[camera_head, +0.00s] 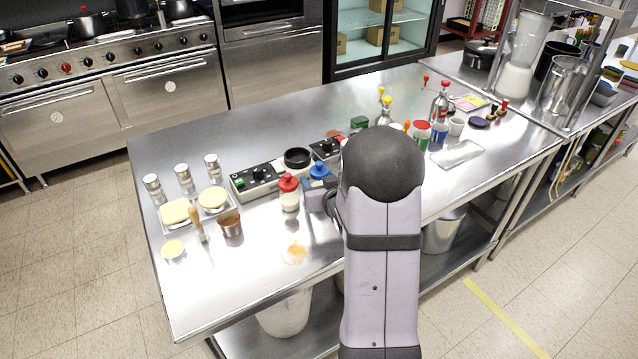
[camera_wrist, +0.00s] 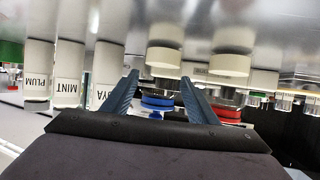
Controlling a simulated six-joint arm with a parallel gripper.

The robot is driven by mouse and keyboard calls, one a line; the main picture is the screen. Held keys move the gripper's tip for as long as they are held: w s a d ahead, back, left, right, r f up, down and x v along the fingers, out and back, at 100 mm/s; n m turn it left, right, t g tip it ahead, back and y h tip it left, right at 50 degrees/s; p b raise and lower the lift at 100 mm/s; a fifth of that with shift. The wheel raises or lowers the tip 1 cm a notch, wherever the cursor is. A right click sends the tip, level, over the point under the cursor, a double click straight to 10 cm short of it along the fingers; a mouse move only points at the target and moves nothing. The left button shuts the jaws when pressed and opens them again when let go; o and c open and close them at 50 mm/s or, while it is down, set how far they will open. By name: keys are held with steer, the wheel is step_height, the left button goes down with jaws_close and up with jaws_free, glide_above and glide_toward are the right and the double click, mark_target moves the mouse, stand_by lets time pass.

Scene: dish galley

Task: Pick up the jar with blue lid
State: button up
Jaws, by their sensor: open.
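The jar with the blue lid (camera_head: 318,171) stands on the steel counter in the head view; its body is mostly hidden behind my gripper (camera_head: 316,197). In the wrist view, the jar's blue lid (camera_wrist: 157,102) lies between the two blue-grey fingers of my gripper (camera_wrist: 160,77). The fingers are open, with a gap on each side of the lid. I see no contact, and the exact depth between fingertips and jar is hard to tell.
A jar with a red lid (camera_head: 289,192) stands close on the left; its lid also shows in the wrist view (camera_wrist: 226,113). A black-and-green control box (camera_head: 258,180) is behind it. A copper-coloured cup (camera_head: 230,224) stands further left.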

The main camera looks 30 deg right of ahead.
steer(key=shift+w+d+f, duration=0.1)
steer(key=shift+w+f, duration=0.1)
steer(key=shift+w, duration=0.2)
steer(key=shift+c, duration=0.7)
steer(key=c, duration=0.9)
steer(key=shift+r, duration=0.1)
